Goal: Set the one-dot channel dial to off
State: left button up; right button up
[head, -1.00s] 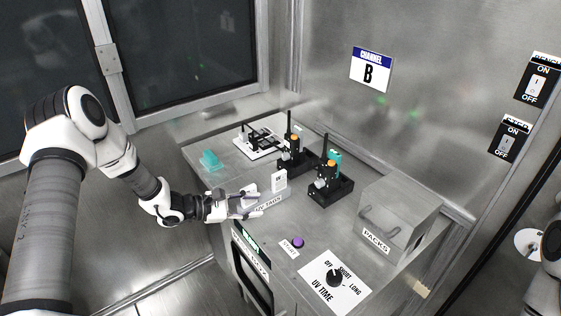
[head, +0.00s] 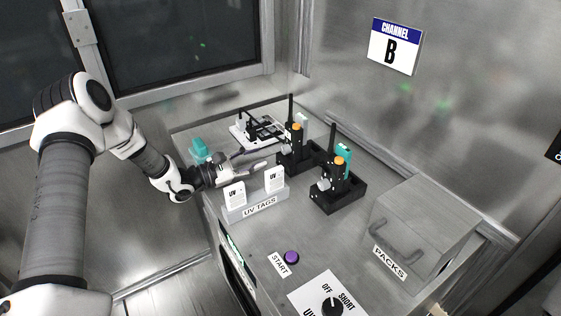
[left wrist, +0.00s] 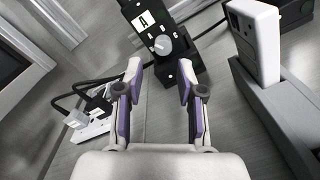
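Two black handheld units with orange-topped knobs stand in black holders: the farther unit (head: 296,143) and the nearer unit (head: 339,173). Each has a grey dial on its front: the farther dial (head: 285,155) and the nearer dial (head: 322,184). In the left wrist view a grey dial (left wrist: 161,46) sits on a black face with an "A" label and small letters. I cannot make out dots on either unit. My left gripper (head: 262,157) is open and empty, fingers toward the farther unit; in the left wrist view its fingertips (left wrist: 160,82) lie just below the dial. My right gripper is not in view.
A UV TAGS holder (head: 259,208) with white tags stands close beside my left gripper. A teal item (head: 200,150) and a power strip (head: 243,134) lie behind. A PACKS box (head: 424,235), START button (head: 291,257) and UV TIME dial (head: 332,307) are nearer.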

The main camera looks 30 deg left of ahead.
aim_at(283, 150)
pick_arm(q)
jog(key=shift+w+f, duration=0.2)
jog(key=shift+f, duration=0.55)
jog(key=x, duration=0.7)
jog(key=shift+w+d+r+p, duration=0.2)
jog(key=shift+w+d+p, duration=0.05)
jog(key=shift+d+p, duration=0.05)
grip_shut()
